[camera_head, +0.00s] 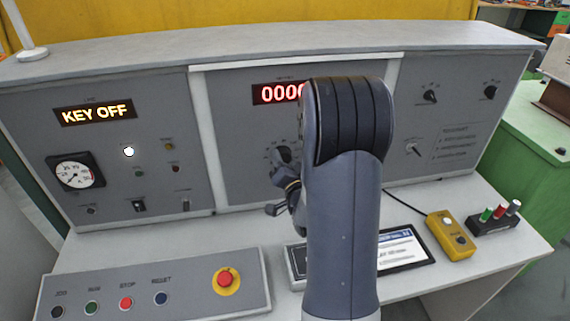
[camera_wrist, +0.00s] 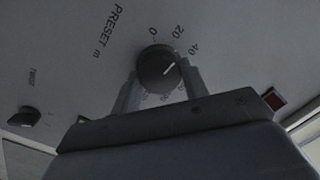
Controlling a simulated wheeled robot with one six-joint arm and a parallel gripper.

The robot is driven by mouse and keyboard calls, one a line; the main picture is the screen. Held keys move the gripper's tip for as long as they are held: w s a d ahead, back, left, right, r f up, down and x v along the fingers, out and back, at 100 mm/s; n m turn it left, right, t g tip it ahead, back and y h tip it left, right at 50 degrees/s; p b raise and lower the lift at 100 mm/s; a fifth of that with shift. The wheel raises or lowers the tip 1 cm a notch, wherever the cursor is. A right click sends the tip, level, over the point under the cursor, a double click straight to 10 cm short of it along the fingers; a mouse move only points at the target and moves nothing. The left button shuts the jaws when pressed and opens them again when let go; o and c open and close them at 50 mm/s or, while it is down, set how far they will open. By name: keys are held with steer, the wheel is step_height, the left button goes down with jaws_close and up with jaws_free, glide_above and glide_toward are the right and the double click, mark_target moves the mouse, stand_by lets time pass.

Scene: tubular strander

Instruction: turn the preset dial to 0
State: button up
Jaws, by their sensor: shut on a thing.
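The preset dial (camera_wrist: 157,66) is a round dark knob on the grey panel, beside the printed word PRESET. Its white pointer line faces roughly toward the 40 mark in the wrist view; the 0 and 20 marks also show. My gripper (camera_wrist: 161,80) has a finger on each side of the knob and is shut on it. The lower marks of the scale are partly hidden behind the fingers. In the head view, my arm covers much of this panel section, and the dial's pointer cannot be read there.
The red display (camera_head: 278,93) reads zeros, partly covered by my arm. The KEY OFF display (camera_head: 97,112) is lit. A sloped button box (camera_head: 180,282) with a red emergency button, a tablet (camera_head: 405,248) and a yellow pendant (camera_head: 450,236) lie on the desk. A smaller knob (camera_wrist: 28,116) is nearby.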

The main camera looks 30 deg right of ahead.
steer(key=n+b, duration=0.1)
steer(key=b, duration=0.1)
steer(key=n+b, duration=0.3)
steer(key=b, duration=0.2)
steer(key=shift+f+n, duration=0.25)
steer(key=shift+n, duration=0.15)
steer(key=n+b, duration=0.3)
steer(key=b, duration=0.1)
steer(key=shift+r+g, duration=0.15)
steer(key=shift+g, duration=0.15)
steer(key=shift+a+r+n+b, duration=0.1)
steer(key=shift+n+b, duration=0.7)
steer(key=shift+b, duration=0.15)
steer(key=shift+r, duration=0.1)
steer(key=o, duration=1)
steer(key=shift+c, duration=0.2)
steer(key=v, duration=1)
steer(key=shift+s+a, duration=0.15)
steer(key=shift+s, duration=0.2)
